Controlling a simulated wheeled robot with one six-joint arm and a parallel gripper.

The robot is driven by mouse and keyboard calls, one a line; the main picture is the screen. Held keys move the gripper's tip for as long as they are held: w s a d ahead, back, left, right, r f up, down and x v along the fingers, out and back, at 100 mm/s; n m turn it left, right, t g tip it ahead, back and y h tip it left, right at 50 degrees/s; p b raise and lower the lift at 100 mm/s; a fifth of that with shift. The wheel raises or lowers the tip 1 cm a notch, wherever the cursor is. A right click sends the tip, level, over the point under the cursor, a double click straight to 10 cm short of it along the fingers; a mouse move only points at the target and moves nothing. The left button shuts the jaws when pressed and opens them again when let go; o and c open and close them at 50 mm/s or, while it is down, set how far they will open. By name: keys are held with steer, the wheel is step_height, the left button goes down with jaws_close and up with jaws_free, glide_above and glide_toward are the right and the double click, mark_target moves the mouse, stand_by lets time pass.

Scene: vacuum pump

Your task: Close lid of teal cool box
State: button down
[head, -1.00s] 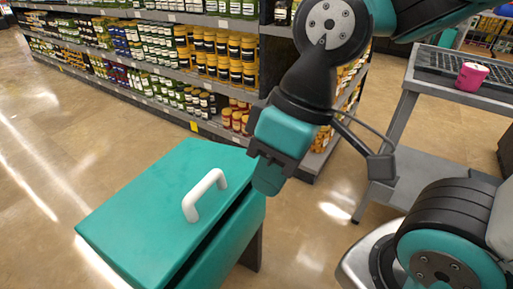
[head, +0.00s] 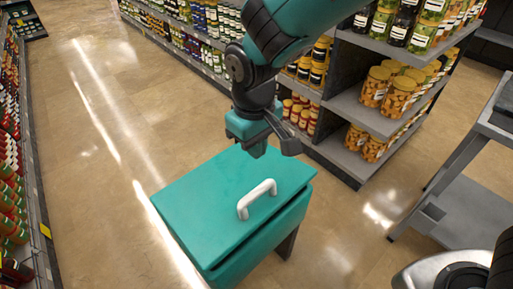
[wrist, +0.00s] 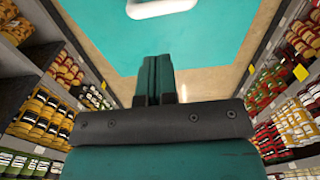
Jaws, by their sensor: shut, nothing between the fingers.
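The teal cool box (head: 255,243) stands on the floor in the middle of the head view. Its teal lid (head: 205,195) lies down over the box, with a thin dark line along the side facing me; I cannot tell if it is fully seated. A white handle (head: 256,199) is on the lid. My gripper (head: 258,152) is shut and empty, at the lid's far edge in the picture; contact cannot be told. In the wrist view the shut fingers (wrist: 154,82) point toward the lid (wrist: 95,35), with the white handle (wrist: 160,8) at the top.
Shelves of jars (head: 390,95) stand behind and to the right. Another stocked shelf (head: 20,190) is at the left edge. A grey cart (head: 470,200) stands at the right. The tiled floor (head: 100,130) left of the box is clear.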

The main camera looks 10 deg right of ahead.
mark_target(257, 189)
step_height(257, 189, down, 12)
steer(key=shift+d+r+b, duration=0.1)
steer(key=shift+r+b, duration=0.05)
steer(key=shift+b, duration=0.3)
